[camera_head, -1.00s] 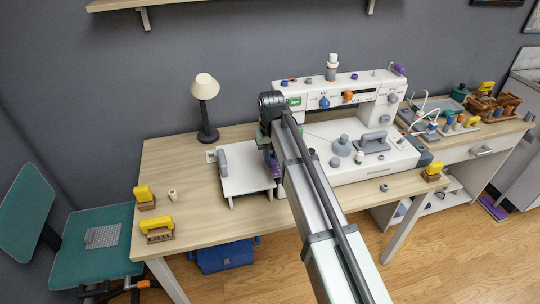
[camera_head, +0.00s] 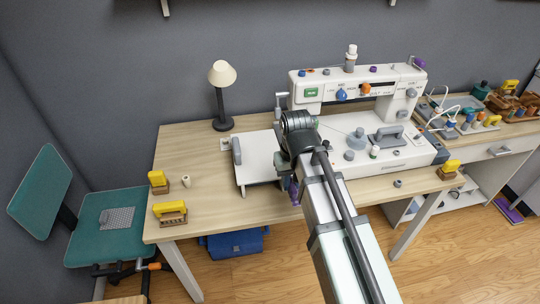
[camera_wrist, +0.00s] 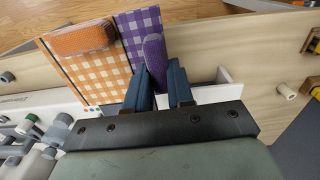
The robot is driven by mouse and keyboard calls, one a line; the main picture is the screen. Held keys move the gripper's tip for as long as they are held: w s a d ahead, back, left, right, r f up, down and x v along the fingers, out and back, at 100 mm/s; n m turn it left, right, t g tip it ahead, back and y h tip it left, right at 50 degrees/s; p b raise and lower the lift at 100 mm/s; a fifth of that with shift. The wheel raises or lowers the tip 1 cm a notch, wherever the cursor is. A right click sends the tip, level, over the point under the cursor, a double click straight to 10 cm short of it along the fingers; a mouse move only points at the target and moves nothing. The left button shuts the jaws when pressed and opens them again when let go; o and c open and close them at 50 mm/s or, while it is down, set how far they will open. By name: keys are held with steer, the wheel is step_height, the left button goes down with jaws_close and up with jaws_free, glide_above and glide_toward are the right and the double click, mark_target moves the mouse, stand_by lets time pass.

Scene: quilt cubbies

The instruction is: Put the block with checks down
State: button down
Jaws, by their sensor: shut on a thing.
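My gripper (camera_wrist: 157,66) shows in the wrist view with its two blue fingers closed about a purple handle (camera_wrist: 153,50). The handle stands on a block with purple and white checks (camera_wrist: 135,28). A block with orange and white checks (camera_wrist: 92,72) and an orange handle (camera_wrist: 82,38) lies right beside it, to the left in that view. I cannot tell whether the two touch. In the head view a bit of purple (camera_head: 293,190) shows under my wrist at the front of the white side table (camera_head: 258,165). My arm hides the fingers and the orange block there.
The white sewing machine (camera_head: 400,157) stands right of my wrist. A lamp (camera_head: 222,75) stands behind, and two yellow-handled blocks (camera_head: 158,180) (camera_head: 171,210) and a small spool (camera_head: 186,181) stand on the left of the wooden table (camera_head: 215,210). The table's left part is mostly clear.

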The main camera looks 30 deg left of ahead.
steer(key=w+a+r+n, duration=0.1)
steer(key=w+a+r, duration=0.25)
steer(key=a, duration=0.55)
step_height(320, 180, up, 2)
steer(key=n, duration=0.8)
glide_above(265, 164)
steer(key=shift+f+n, duration=4.3)
steer(key=shift+f, duration=0.6)
steer(key=shift+f, duration=0.1)
steer(key=c, duration=1.4)
jaws_free()
steer(key=shift+c, duration=0.2)
steer(key=o, duration=0.5)
steer(key=shift+c, duration=0.2)
